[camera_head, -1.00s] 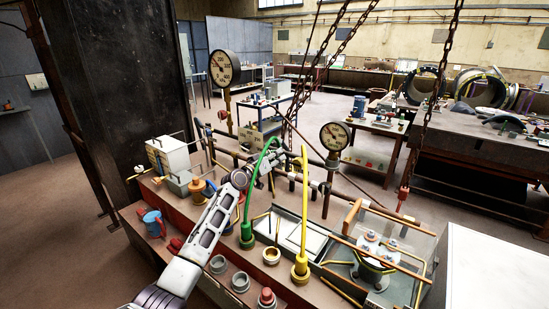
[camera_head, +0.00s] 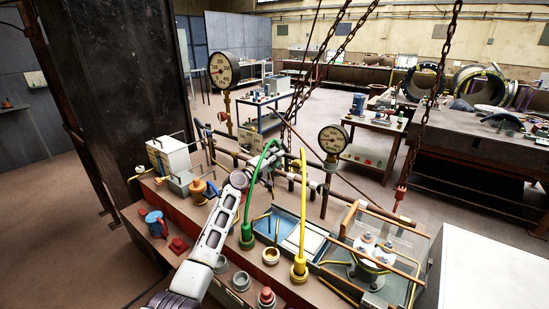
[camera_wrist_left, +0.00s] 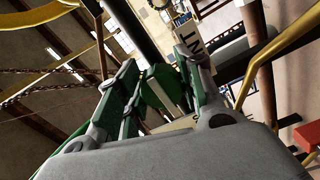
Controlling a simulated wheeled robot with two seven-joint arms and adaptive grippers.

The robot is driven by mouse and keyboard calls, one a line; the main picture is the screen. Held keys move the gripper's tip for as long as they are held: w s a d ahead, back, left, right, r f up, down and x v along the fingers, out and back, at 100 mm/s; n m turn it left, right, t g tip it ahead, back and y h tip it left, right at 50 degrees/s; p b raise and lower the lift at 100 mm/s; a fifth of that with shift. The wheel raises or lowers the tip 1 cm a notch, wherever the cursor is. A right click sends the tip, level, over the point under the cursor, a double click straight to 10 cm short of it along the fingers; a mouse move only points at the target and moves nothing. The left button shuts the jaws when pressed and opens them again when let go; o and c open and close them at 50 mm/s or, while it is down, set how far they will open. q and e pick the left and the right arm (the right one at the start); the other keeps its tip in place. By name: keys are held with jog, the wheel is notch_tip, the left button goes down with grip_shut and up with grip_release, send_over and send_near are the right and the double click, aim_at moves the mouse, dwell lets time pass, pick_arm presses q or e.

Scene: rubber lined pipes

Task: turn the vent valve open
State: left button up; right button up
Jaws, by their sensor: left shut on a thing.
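The left gripper (camera_head: 264,168) is at the pipes behind the bench, near the top of the green hose. In the left wrist view the gripper (camera_wrist_left: 157,80) has its green-padded fingers shut on a small green and pale piece (camera_wrist_left: 168,84), which appears to be the vent valve's handle. The fingers hide much of it. A white label (camera_wrist_left: 187,32) ending in "NT" is just beyond the fingers. The valve body is too small and covered to make out in the head view. The right gripper is not in view.
Two dial gauges stand above the pipes, one at left (camera_head: 223,69) and one at right (camera_head: 332,139). A green hose (camera_head: 247,214) and a yellow hose (camera_head: 302,222) arch close to the left arm. A clear-walled box (camera_head: 410,245) stands at right. Chains hang behind.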

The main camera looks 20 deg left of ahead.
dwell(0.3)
pick_arm(q)
jog(key=o, duration=1)
jog(key=shift+v, duration=6.05)
